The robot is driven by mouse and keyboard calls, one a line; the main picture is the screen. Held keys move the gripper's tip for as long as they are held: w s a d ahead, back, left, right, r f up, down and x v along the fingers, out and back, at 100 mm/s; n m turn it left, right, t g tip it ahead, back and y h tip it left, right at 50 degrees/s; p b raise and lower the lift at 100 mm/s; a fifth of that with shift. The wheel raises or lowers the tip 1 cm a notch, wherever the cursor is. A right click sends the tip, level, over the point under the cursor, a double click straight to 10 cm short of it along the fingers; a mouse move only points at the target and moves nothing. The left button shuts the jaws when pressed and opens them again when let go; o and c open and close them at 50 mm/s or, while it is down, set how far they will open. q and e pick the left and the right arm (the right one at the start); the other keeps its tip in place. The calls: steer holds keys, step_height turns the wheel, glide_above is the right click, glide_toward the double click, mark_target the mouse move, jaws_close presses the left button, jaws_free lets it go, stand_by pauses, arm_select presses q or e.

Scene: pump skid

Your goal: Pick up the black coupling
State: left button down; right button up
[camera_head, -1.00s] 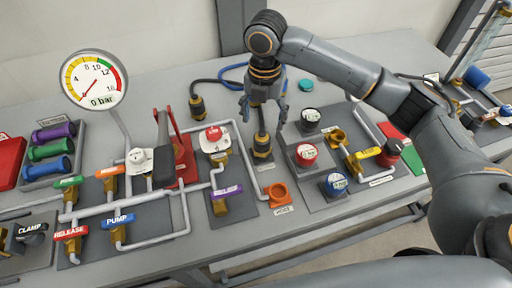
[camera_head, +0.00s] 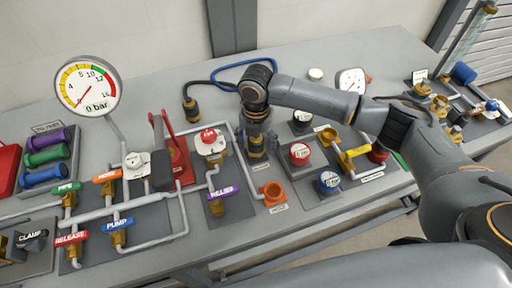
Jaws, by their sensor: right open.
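A black coupling with brass bands (camera_head: 190,109) lies on the table behind the valves, at the end of a black hose. A second black and brass coupling (camera_head: 257,154) stands on a grey plate, mostly hidden by my right gripper. My right gripper (camera_head: 258,148) points down right over this second coupling, its fingers open and low around or just in front of it. Whether they touch it I cannot tell. My left gripper is not in view.
A blue hose (camera_head: 232,69) loops behind my right wrist. A red-handled pump (camera_head: 172,140) and a red-topped valve (camera_head: 210,140) stand to the left. Red (camera_head: 299,153) and blue (camera_head: 329,181) round buttons stand to the right.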

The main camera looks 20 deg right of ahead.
steer(key=c, duration=1.4)
steer(key=shift+r, duration=0.15)
steer(key=shift+w+r+b, duration=0.1)
steer(key=shift+r+b, duration=0.25)
steer(key=shift+r, duration=0.25)
steer(key=s+a+r, duration=0.1)
steer(key=s+r, duration=0.3)
steer(key=s+a+r+b, duration=0.1)
steer(key=s+r, duration=0.2)
steer(key=s, duration=0.2)
steer(key=s+a+r+b, duration=0.1)
steer(key=s+r, duration=0.3)
steer(key=shift+s+a+r, duration=0.15)
steer(key=shift+s+r, duration=0.2)
steer(key=shift+s, duration=0.05)
